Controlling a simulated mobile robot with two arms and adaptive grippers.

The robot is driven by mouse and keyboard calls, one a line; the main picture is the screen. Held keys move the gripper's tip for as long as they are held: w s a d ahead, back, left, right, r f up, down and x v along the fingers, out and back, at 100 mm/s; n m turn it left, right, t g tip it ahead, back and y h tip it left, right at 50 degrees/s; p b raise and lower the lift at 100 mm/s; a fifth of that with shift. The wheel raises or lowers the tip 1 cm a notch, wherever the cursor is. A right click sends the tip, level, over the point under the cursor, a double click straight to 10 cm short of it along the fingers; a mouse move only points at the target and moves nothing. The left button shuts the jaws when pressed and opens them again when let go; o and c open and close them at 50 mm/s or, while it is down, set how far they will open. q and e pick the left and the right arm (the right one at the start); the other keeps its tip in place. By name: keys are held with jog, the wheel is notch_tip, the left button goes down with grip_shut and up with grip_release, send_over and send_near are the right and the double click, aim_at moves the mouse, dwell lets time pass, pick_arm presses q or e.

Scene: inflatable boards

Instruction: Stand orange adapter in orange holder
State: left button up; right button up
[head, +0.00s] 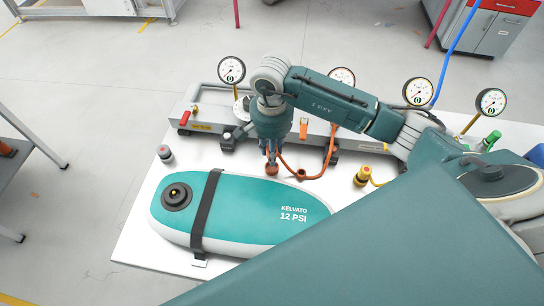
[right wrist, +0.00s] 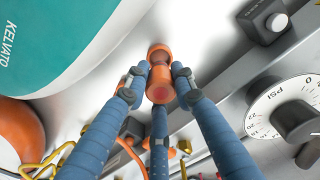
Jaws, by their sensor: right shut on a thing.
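My right gripper (head: 271,157) points down between the teal board and the grey manifold. In the right wrist view its fingers (right wrist: 158,78) are shut around the orange adapter (right wrist: 160,57), a short stepped cylinder. In the head view only a little of the adapter (head: 271,168) shows below the fingertips; I cannot tell its height over the table. An orange round piece, seemingly the orange holder (head: 300,174), sits on the white table just right of the gripper. It also shows large at the lower left of the right wrist view (right wrist: 18,135). My left gripper is out of view.
The teal board (head: 255,225) lies in front, under a black strap. The manifold (head: 205,120) with gauges and levers runs behind. An orange hose (head: 325,168) loops close right of the gripper.

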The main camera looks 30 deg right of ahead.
notch_tip(320, 180, down, 4)
jog(key=shift+f+p, duration=0.1)
jog(key=shift+p, duration=0.45)
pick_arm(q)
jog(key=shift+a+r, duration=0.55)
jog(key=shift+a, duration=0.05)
pick_arm(e)
jog(key=shift+f, duration=0.1)
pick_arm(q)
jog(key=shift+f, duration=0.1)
pick_arm(e)
jog(key=shift+f+b, duration=0.2)
jog(key=shift+b, duration=0.15)
jog(key=o, duration=1.1)
jog(key=shift+r, duration=0.1)
jog(key=shift+c, duration=0.2)
